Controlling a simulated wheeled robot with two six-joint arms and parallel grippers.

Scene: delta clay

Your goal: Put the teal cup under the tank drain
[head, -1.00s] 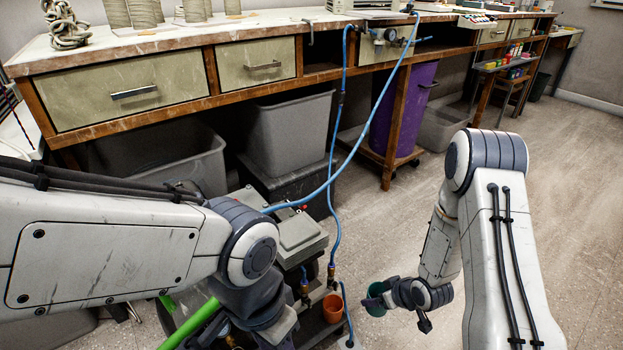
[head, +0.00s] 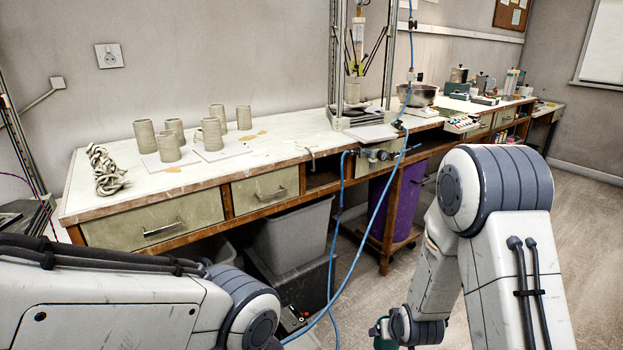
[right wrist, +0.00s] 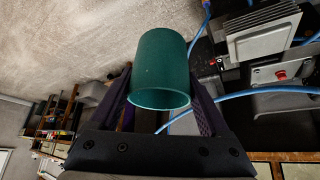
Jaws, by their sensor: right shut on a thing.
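The teal cup (right wrist: 162,62) is held between the two dark fingers of my right gripper (right wrist: 160,98) in the right wrist view. The gripper is shut on its sides, and one end of the cup, with its rim, faces the camera. In the head view only a small piece of the teal cup (head: 385,343) shows at the bottom edge, beside my right wrist. The tank drain cannot be made out in either view. My left arm enters the head view from the left, but its gripper is below the picture.
Grey machine parts (right wrist: 262,45) and blue hoses (right wrist: 235,95) lie right of the cup in the wrist view. In the head view a blue hose (head: 368,235) hangs before the workbench (head: 250,172). Grey bins (head: 293,237) and a purple bin (head: 405,200) stand beneath it. Floor is open at right.

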